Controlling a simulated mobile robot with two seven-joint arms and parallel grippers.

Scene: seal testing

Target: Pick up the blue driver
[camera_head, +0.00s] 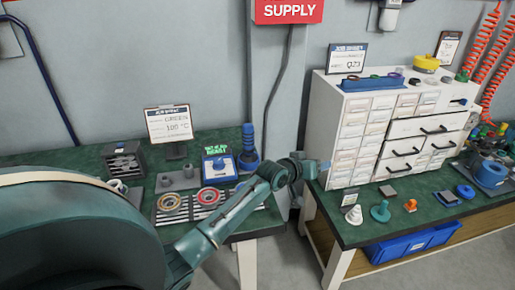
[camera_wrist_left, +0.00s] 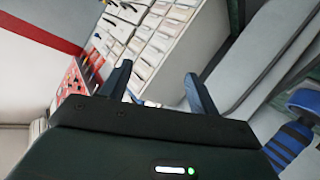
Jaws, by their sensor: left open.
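A blue upright tool with dark bands, which looks like the blue driver (camera_head: 248,146), stands at the back right of the left table. It also shows in the left wrist view as a banded blue shape (camera_wrist_left: 290,143) at the lower right edge, partly cut off. My left gripper (camera_head: 322,166) is to the right of it, over the gap between the tables and near the cabinet's left side. In the wrist view its two fingers (camera_wrist_left: 157,70) are apart with nothing between them. My right gripper is not in view.
A white drawer cabinet (camera_head: 352,139) stands on the right table, close to my left gripper. A blue scale-like device (camera_head: 219,163), two rings on a slatted rack and a sign (camera_head: 169,124) stand on the left table. A blue bin (camera_head: 415,243) is below the right table.

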